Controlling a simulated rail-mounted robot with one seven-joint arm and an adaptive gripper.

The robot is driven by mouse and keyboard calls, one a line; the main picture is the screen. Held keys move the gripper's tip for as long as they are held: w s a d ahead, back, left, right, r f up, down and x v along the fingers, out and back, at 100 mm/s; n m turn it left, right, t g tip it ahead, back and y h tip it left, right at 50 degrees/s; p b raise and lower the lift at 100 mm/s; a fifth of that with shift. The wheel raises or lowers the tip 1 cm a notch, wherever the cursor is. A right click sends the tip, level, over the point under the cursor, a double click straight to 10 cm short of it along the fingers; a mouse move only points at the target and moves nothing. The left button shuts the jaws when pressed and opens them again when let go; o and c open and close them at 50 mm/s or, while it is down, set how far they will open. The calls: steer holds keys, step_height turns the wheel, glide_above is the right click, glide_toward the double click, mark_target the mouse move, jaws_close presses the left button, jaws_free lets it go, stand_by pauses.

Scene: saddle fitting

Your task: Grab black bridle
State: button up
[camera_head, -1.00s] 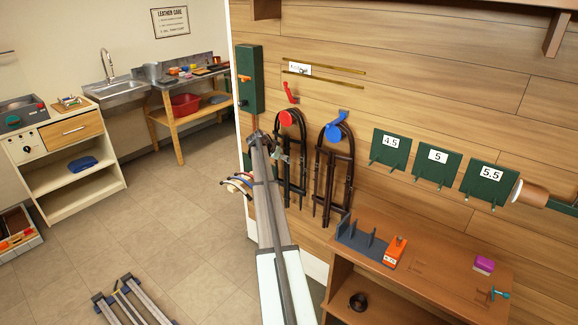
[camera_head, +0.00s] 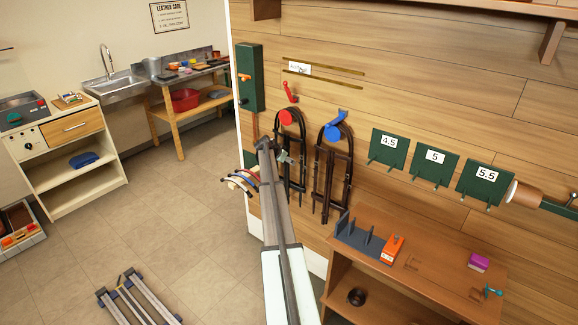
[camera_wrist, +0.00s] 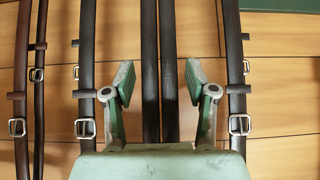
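In the head view two bridles hang on the wooden wall. One hangs below a red round holder (camera_head: 286,117). The other, the black bridle (camera_head: 318,183), hangs below a blue round holder (camera_head: 334,132). In the wrist view black straps (camera_wrist: 150,60) of a bridle run vertically in the middle, with more dark straps and buckles outside both fingers. Browner straps (camera_wrist: 22,80) show at the far left. My gripper (camera_wrist: 160,85) is open, its fingers apart on either side of the two middle straps, not closed on them. In the head view my gripper (camera_head: 288,157) overlaps the left bridle.
Green panels (camera_head: 389,147) marked 4.5, 5 and 5.5 stick out right of the bridles. A wooden bench (camera_head: 440,265) with a grey rack (camera_head: 358,238) stands below. A green box (camera_head: 249,78) and several curved coloured pieces (camera_head: 240,180) are at the left.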

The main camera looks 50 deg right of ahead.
jaws_close()
